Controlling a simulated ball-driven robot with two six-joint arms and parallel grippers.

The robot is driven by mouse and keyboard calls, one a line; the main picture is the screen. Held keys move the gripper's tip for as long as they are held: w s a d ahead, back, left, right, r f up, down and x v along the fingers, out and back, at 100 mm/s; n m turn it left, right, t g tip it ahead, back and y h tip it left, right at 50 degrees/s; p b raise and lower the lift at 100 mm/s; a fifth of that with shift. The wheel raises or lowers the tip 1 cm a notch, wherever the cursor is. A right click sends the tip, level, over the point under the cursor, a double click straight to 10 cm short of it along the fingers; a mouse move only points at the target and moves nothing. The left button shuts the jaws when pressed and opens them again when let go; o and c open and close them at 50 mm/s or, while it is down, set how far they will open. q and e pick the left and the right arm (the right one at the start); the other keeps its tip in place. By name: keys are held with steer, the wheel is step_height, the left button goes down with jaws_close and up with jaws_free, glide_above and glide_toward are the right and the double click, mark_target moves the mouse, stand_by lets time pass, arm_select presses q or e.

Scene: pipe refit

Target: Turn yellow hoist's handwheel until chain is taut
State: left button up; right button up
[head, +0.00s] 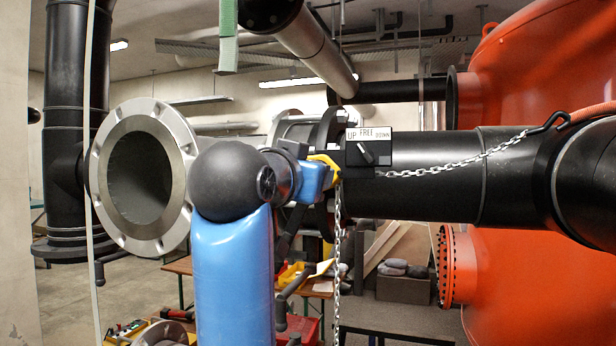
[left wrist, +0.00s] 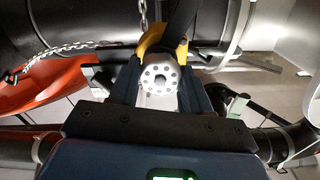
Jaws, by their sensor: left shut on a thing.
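The yellow hoist (head: 327,168) sits at the black pipe, partly hidden behind my left gripper (head: 311,183). In the left wrist view its yellow body (left wrist: 163,47) shows behind the pale round handwheel (left wrist: 160,75), which has a ring of holes. My left gripper's two dark fingers stand on either side of the handwheel and are shut on it. The chain (head: 455,161) runs right from the hoist to a dark hook (head: 549,122) and sags slightly. A second length of chain (head: 337,250) hangs straight down. A selector plate (head: 368,148) reads UP, FREE, DOWN; its lever is tilted. My right gripper is out of view.
A large open pipe flange (head: 166,135) stands left of my arm. Thick black pipe (head: 430,200) runs right, before a big orange tank (head: 560,60). A low bench with yellow and red bins (head: 300,328) stands below. Open floor (head: 140,285) lies at lower left.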

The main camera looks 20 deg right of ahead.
arm_select(q)
steer(key=m+b, duration=0.2)
steer(key=m, duration=0.8)
steer(key=shift+m, duration=0.4)
steer(key=shift+f, duration=0.1)
steer(key=o, duration=1.1)
steer(key=shift+c, duration=0.2)
steer(key=shift+s, duration=0.1)
